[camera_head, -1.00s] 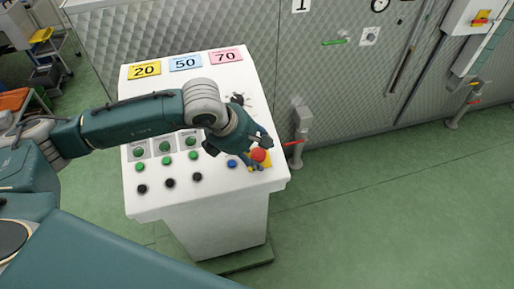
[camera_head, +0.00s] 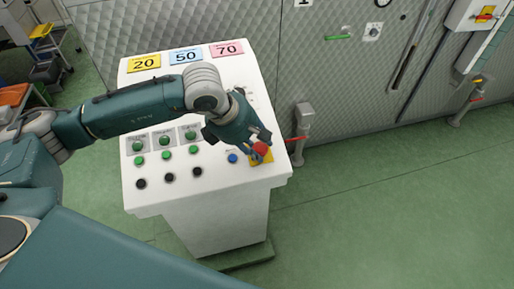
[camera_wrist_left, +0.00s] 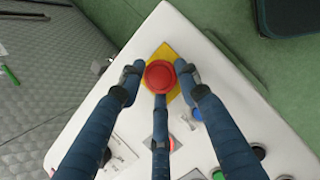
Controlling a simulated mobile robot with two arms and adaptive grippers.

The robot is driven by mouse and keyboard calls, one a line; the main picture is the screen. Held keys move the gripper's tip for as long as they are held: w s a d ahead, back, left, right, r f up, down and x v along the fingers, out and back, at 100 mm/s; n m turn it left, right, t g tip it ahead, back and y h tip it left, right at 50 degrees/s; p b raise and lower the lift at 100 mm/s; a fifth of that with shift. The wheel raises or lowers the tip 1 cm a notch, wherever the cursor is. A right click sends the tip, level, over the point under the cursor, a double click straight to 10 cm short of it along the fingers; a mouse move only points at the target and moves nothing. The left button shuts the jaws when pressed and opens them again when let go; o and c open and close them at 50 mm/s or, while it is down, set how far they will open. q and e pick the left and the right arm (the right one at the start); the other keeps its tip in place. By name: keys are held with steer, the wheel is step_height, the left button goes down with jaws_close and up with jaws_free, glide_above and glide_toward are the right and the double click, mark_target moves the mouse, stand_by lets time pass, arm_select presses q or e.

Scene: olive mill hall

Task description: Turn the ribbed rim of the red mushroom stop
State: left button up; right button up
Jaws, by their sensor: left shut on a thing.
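The red mushroom stop (camera_head: 260,148) sits on a yellow plate (camera_head: 266,158) at the near right corner of the white control desk. It also shows from above in the left wrist view (camera_wrist_left: 160,76), round and red on its yellow plate (camera_wrist_left: 166,51). My left gripper (camera_head: 257,146) is over the corner, shut on the stop. In the left wrist view its fingers (camera_wrist_left: 160,78) sit around the rim, left, right and below. The ribs of the rim are too small to make out. My right gripper is not in view.
The white desk (camera_head: 215,200) carries a blue button (camera_head: 233,158), several green buttons (camera_head: 166,155) and black buttons (camera_head: 169,177) left of the stop. A grey post with a red lever (camera_head: 303,130) stands just right of the desk. Green floor at the right is clear.

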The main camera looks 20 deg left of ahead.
arm_select(q)
steer(key=m+b, duration=0.1)
steer(key=m+g+b, duration=0.1)
steer(key=m+b, duration=0.1)
steer(key=b, duration=0.1)
steer(key=shift+w+d+f, duration=0.15)
steer(key=shift+d, duration=0.1)
steer(key=m+g+b, duration=0.1)
steer(key=m+b, duration=0.1)
steer(key=shift+m+g+b, duration=0.3)
steer(key=shift+r+m+g+b, duration=0.2)
steer(key=shift+m+g+b, duration=0.1)
steer(key=shift+m+b, duration=0.25)
